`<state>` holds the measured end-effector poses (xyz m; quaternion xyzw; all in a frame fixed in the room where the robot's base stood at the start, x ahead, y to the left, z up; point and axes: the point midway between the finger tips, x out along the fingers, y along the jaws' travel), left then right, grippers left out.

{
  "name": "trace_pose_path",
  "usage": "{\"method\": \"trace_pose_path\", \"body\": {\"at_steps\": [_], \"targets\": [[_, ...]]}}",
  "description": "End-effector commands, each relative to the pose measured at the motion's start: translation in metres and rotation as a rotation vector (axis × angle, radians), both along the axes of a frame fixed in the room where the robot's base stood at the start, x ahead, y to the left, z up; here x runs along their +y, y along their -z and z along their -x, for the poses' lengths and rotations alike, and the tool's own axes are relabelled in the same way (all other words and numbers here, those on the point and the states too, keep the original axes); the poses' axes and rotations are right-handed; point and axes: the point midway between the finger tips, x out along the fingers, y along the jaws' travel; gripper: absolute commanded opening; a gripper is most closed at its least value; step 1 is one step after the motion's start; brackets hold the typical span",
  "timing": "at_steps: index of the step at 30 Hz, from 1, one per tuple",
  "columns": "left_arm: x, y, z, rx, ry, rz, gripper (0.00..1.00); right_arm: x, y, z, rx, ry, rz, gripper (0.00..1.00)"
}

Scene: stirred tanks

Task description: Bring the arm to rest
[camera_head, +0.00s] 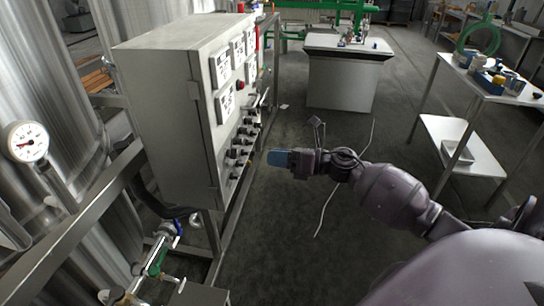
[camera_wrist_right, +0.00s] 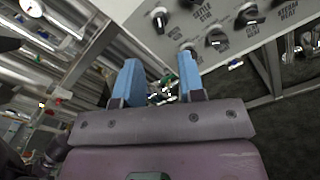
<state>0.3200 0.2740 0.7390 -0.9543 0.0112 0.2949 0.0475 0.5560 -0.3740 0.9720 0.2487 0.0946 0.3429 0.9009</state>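My right arm (camera_head: 395,190) reaches in from the lower right of the head view, stretched out to the left over the floor. Its gripper (camera_head: 274,158) with blue fingers points at the control cabinet (camera_head: 170,105) and stands to the right of its knobs, seemingly apart from them. In the right wrist view the two blue fingers of the gripper (camera_wrist_right: 157,72) are spread apart with nothing held between them. The cabinet's knob panel (camera_wrist_right: 215,28) shows beyond the fingers. My left gripper is not in view.
Steel tanks with a pressure gauge (camera_head: 27,142) stand at the left. A pipe with a green-handled valve (camera_head: 157,258) is at lower left. A white bench (camera_head: 345,75) stands at the back and a table (camera_head: 490,80) at the right. The floor between is mostly clear.

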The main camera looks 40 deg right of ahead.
Motion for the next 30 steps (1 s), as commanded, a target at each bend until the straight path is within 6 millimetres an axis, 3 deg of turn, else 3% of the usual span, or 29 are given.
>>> {"method": "trace_pose_path", "body": {"at_steps": [17,20,23,26,30], "targets": [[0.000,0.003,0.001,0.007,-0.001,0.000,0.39,-0.005,-0.002,-0.005,0.049,0.039,-0.074,0.36],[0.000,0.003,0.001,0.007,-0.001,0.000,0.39,-0.015,-0.014,-0.014,0.121,0.134,-0.267,0.36],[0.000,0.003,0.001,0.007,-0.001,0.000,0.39,-0.018,-0.021,-0.021,0.221,0.231,-0.569,0.36],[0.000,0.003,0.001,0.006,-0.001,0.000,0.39,-0.017,-0.001,-0.013,0.372,0.333,-0.916,0.36],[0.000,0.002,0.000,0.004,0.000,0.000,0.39,-0.004,0.065,0.023,0.639,0.511,-1.425,0.36]]}}
